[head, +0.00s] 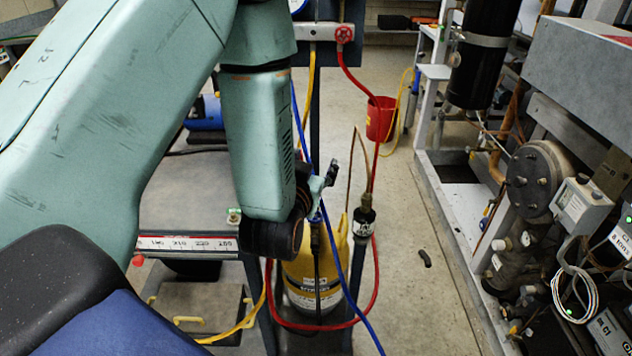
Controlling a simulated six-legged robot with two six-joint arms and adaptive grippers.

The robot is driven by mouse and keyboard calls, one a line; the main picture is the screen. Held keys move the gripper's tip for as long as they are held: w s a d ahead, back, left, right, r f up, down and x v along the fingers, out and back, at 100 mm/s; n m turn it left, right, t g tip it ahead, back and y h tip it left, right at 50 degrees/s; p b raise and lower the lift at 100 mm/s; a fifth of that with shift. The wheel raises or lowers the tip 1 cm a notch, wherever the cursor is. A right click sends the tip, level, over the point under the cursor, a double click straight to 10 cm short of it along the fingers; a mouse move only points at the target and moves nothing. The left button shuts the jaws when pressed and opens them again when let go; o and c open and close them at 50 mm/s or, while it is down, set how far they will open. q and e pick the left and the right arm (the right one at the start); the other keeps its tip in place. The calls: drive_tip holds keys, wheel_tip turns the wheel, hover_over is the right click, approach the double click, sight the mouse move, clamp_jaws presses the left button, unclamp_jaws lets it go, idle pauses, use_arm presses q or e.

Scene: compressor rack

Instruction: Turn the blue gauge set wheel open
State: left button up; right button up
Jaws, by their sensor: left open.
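The gauge set is at the top centre, partly cut off by the top edge, with a pale manifold bar (315,32) and part of a blue-rimmed gauge (298,5). A red wheel (344,34) shows at the bar's right end. I cannot see the blue wheel; my left arm covers the area left of the bar. My left gripper (325,180) is open, below the manifold and in front of the hoses. Its fingers show only in part beside the dark wrist, with nothing seen between them. My right gripper is not in view.
Blue (355,255), red (372,100) and yellow hoses hang below the manifold near my gripper. A yellow cylinder (298,270) stands underneath. A grey cart (190,205) is at left, a compressor rack (450,200) at right. Floor between shows a red bucket (381,118).

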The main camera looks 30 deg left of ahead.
use_arm(q)
drive_tip(key=f, duration=0.1)
drive_tip(key=s+d+f+g+h, duration=0.1)
drive_tip(key=shift+s+f, duration=0.2)
drive_tip(key=shift+f, duration=0.1)
drive_tip(key=shift+w, duration=0.1)
idle(0.3)
drive_tip(key=s+d+f+g+h, duration=0.2)
drive_tip(key=s+f+g, duration=0.5)
drive_tip(key=s+f, duration=0.5)
drive_tip(key=s+d+f+m+g+h, duration=0.1)
drive_tip(key=s+d+f+g+h, duration=0.1)
drive_tip(key=s+d+f+g, duration=0.2)
drive_tip(key=s+f+g, duration=0.1)
drive_tip(key=s+f, duration=0.3)
drive_tip(key=s, duration=0.4)
drive_tip(key=s+f+g, duration=0.2)
drive_tip(key=s+f, duration=0.2)
drive_tip(key=s, duration=0.4)
drive_tip(key=shift+s+d+f, duration=0.2)
drive_tip(key=shift+d+f, duration=0.15)
drive_tip(key=shift+c, duration=0.3)
